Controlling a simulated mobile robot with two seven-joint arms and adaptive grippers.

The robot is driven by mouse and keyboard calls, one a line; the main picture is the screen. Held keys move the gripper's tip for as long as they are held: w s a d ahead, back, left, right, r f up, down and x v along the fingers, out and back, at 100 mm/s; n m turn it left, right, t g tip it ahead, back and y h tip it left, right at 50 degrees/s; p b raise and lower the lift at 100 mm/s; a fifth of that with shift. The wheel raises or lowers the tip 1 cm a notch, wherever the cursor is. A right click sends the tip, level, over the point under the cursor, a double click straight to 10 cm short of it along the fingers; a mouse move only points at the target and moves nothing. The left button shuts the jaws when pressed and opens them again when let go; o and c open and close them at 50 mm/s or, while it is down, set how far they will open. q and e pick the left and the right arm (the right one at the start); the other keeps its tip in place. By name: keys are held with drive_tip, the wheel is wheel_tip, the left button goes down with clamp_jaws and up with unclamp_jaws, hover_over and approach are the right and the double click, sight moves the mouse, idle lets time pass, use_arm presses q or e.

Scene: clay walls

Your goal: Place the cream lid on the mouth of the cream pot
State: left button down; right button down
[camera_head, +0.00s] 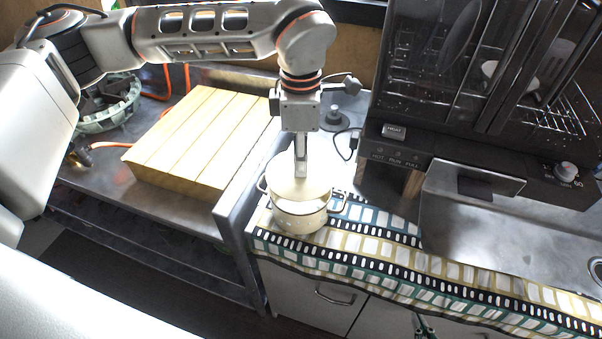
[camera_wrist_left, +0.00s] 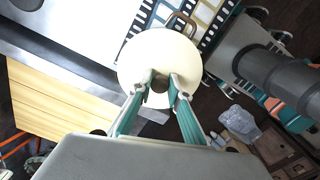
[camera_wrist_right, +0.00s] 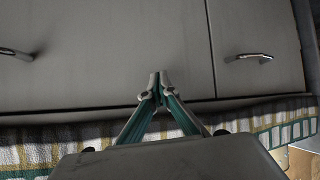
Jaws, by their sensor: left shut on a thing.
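The cream pot (camera_head: 300,221) stands upright on the patterned cloth near the counter's left end. The round cream lid (camera_head: 312,188) is over the pot, with the pot's front rim showing below its edge. I cannot tell whether lid and pot touch. My left gripper (camera_head: 300,172) points down at the middle of the lid, shut on it. In the left wrist view the lid (camera_wrist_left: 135,66) hides most of the pot; one pot handle (camera_wrist_left: 182,20) shows past its edge. My right gripper (camera_wrist_right: 160,86) is shut and empty, in front of grey cabinet doors.
A slatted wooden board (camera_head: 190,140) lies on the metal table to the left. A dark oven with racks (camera_head: 455,70) stands behind the counter, right of the pot. A metal sink (camera_head: 500,240) is at the right. The patterned cloth (camera_head: 400,262) runs along the counter's front edge.

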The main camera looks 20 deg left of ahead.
use_arm(q)
drive_tip(key=shift+f, duration=0.5)
wheel_tip(320, 180, down, 3)
drive_tip(key=shift+f, duration=0.45)
drive_tip(key=shift+f, duration=0.15)
drive_tip(key=c, duration=1.9)
unclamp_jaws()
